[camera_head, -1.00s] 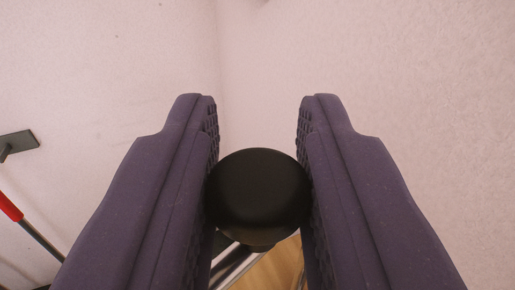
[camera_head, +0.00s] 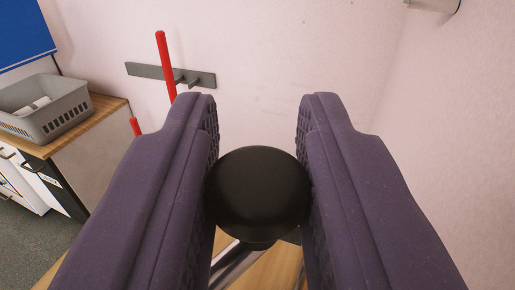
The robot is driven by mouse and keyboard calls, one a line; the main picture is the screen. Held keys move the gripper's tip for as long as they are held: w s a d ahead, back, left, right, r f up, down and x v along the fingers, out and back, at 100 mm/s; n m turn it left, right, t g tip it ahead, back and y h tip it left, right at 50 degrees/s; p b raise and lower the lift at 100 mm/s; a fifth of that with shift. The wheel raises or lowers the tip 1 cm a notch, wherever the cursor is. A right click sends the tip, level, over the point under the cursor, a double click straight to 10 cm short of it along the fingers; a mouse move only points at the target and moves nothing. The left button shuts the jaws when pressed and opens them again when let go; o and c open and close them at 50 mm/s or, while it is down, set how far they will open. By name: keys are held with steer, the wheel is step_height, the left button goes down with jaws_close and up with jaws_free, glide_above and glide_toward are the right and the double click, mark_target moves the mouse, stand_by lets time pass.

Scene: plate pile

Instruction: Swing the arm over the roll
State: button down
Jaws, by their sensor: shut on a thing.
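My gripper (camera_head: 258,190) shows its two purple fingers in the head camera view. They are shut on a round black knob (camera_head: 258,192), with a finger pressed to each side of it. A metal shaft or tool part (camera_head: 235,262) shows below the knob, mostly hidden by the fingers.
A grey basket (camera_head: 48,112) with white items stands on a wooden counter (camera_head: 105,108) at the left. A red-handled tool (camera_head: 164,65) hangs at a grey wall rack (camera_head: 200,78). A blue panel (camera_head: 22,30) is at the top left. A wooden surface (camera_head: 275,272) lies below.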

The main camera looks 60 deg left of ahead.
steer(key=shift+d+r+n+g, duration=0.1)
steer(key=shift+d+n+g, duration=0.05)
steer(key=shift+n+g, duration=0.15)
steer(key=c, duration=1)
jaws_free()
steer(key=shift+o, duration=0.2)
steer(key=shift+r, duration=0.4)
step_height(320, 180, up, 3)
steer(key=shift+s+r+p, duration=0.1)
steer(key=shift+r+p, duration=0.05)
steer(key=shift+p, duration=0.6)
steer(key=s+a+p, duration=0.2)
steer(key=s+a, duration=0.2)
steer(key=s, duration=1.1)
steer(key=shift+r, duration=0.4)
steer(key=shift+s, duration=0.1)
